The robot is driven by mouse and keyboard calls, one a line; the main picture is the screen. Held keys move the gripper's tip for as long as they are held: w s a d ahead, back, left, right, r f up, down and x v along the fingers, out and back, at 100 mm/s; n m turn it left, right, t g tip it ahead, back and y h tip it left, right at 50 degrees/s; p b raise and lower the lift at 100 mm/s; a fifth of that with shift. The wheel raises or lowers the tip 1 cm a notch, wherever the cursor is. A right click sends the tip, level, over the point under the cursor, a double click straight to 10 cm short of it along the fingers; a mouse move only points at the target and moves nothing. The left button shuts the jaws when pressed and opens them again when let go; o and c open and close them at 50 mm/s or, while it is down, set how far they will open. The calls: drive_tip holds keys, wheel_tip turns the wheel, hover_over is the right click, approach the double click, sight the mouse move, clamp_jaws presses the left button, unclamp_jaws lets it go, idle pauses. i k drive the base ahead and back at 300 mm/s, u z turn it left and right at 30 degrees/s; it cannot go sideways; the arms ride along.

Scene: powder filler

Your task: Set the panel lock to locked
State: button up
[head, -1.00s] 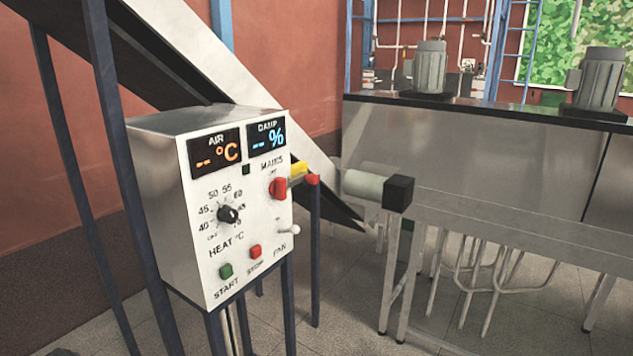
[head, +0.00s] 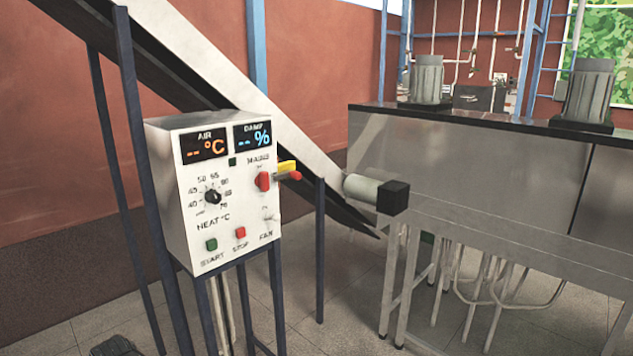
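A grey control box (head: 160,180) with a white front panel stands on dark legs at left of centre in the head view. Near the panel's right edge is a red MAINS knob (head: 263,182). A yellow piece (head: 286,166) sticks out beside it, with a red-tipped part (head: 294,176) below. I cannot tell which part is the panel lock or how it is set. A small dark square (head: 232,161) sits under the displays. My gripper is not in view.
The panel has a black HEAT dial (head: 212,197), a green START button (head: 211,245) and a red STOP button (head: 240,233). A sloping chute (head: 240,95) passes behind the box. A long metal machine (head: 470,165) stands right. Tiled floor shows in front.

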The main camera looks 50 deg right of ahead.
sight(295, 175)
drive_tip(key=z, duration=0.75)
drive_tip(key=i, duration=0.7)
